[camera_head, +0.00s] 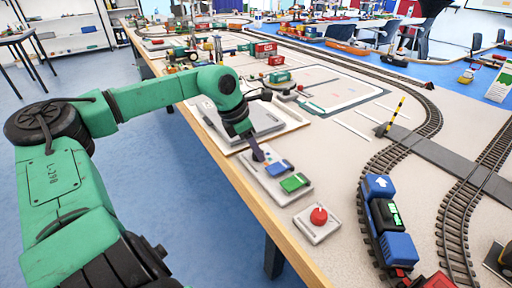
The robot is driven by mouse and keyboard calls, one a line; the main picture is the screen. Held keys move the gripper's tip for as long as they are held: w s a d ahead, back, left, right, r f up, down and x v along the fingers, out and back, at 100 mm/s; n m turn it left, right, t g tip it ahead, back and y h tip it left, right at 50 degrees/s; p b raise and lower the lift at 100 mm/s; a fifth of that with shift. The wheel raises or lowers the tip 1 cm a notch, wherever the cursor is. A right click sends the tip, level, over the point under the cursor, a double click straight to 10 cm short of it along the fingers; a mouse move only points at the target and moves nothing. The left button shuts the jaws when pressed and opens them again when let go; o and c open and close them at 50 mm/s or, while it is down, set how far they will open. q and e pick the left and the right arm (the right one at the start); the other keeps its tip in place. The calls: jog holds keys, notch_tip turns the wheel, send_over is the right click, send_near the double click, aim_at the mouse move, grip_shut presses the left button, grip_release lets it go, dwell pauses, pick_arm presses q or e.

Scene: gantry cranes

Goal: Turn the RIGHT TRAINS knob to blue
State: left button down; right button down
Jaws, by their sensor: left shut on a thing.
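My left gripper (258,153) comes down from the green arm onto the far end of a light grey control panel (272,186) near the table's left edge. It is shut on what looks like the panel's knob, which the fingers hide, so its pointing direction cannot be read. On the same panel, to the right of the fingers, are a blue patch (279,168) and a green patch (295,183). Labels are too small to read. My right gripper is out of view.
A red round button (319,215) sits on its own grey plate nearer me. A toy train with blue wagons (398,247) stands on the track to the right. A striped barrier post (394,116) stands beyond. A grey flat device (260,120) lies behind the gripper.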

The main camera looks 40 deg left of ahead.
pick_arm(q)
jog(key=shift+c, duration=2.3)
grip_release()
jog(key=v, duration=1.4)
jog(key=shift+r, duration=0.2)
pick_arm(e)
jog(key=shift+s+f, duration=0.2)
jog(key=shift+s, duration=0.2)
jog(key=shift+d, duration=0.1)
